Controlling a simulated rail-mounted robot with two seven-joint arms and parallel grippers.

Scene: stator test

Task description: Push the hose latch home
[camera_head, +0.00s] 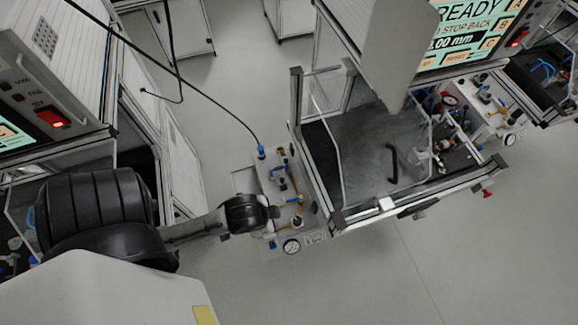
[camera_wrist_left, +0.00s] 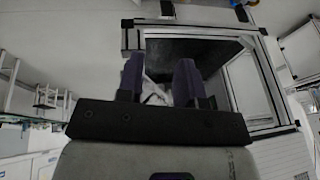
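A black hose (camera_head: 212,98) runs down from the upper left to a blue fitting (camera_head: 261,152) at the top of a light fixture plate (camera_head: 240,184). The plate carries small brass, blue and white fittings and a round gauge (camera_head: 291,246). I cannot make out the hose latch itself. My left arm reaches in from the left, its end over the plate's middle, below the blue fitting. In the left wrist view the two dark fingers of my left gripper (camera_wrist_left: 160,82) stand apart. Something whitish, unclear, shows between them. My right gripper is not in view.
A framed test enclosure (camera_head: 350,140) with a black handle (camera_head: 392,163) stands right of the plate. A cabinet with a red switch (camera_head: 52,117) is at the left. The grey floor (camera_head: 370,275) is clear at the bottom right.

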